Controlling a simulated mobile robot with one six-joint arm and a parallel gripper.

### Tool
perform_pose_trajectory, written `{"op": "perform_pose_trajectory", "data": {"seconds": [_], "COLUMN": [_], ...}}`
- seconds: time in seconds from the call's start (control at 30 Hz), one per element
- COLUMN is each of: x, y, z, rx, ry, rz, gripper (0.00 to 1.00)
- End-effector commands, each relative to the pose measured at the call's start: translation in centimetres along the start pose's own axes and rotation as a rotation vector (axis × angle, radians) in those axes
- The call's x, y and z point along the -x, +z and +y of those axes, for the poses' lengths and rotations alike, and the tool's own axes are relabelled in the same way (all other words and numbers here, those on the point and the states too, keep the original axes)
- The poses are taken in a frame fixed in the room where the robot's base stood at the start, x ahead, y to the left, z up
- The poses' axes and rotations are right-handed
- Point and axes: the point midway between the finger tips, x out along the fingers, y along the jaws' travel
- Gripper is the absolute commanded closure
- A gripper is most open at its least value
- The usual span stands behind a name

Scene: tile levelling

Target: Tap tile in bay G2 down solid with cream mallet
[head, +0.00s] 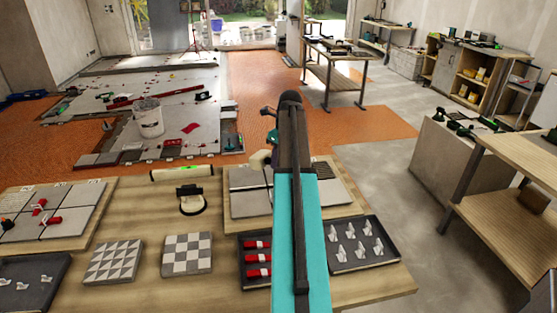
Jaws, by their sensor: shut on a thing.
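My arm reaches forward over the bench and hides much of what lies behind it. My gripper (271,138) shows only in part at the arm's left side; it is shut on the cream mallet, and its fingers are mostly hidden. The cream mallet (259,160) shows as a pale rounded head just above the back of a tile board (234,213). Grey tiles (246,202) lie on this board to the left and right of my arm. Bay labels are too small to read, so I cannot tell which bay is G2. Contact between mallet and tile cannot be made out.
A black tray with red pieces (257,258) and a tray with pale clips (355,246) stand at the bench front. Patterned tiles (187,254), a black suction cup (190,199) and a level (182,173) lie left. Another tile board (83,222) is far left. A bucket (149,118) stands beyond.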

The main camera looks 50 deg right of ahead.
Motion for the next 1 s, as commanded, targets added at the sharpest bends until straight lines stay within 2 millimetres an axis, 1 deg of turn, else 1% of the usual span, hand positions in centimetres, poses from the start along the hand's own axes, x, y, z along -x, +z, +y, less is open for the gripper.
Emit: {"op": "perform_pose_trajectory", "data": {"seconds": [0.27, 0.47, 0.67, 1.0], "x": [0.1, -0.4, -1.6, -4.8], "y": [0.1, 0.0, -0.2, -0.9], "z": [0.0, 0.1, 0.1, 0.1], "rx": [0.002, 0.003, 0.004, 0.005], "ry": [-0.001, 0.0, 0.0, 0.0], "rz": [-0.001, -0.001, -0.001, -0.001], "gripper": [1.0, 1.0, 1.0, 1.0]}}
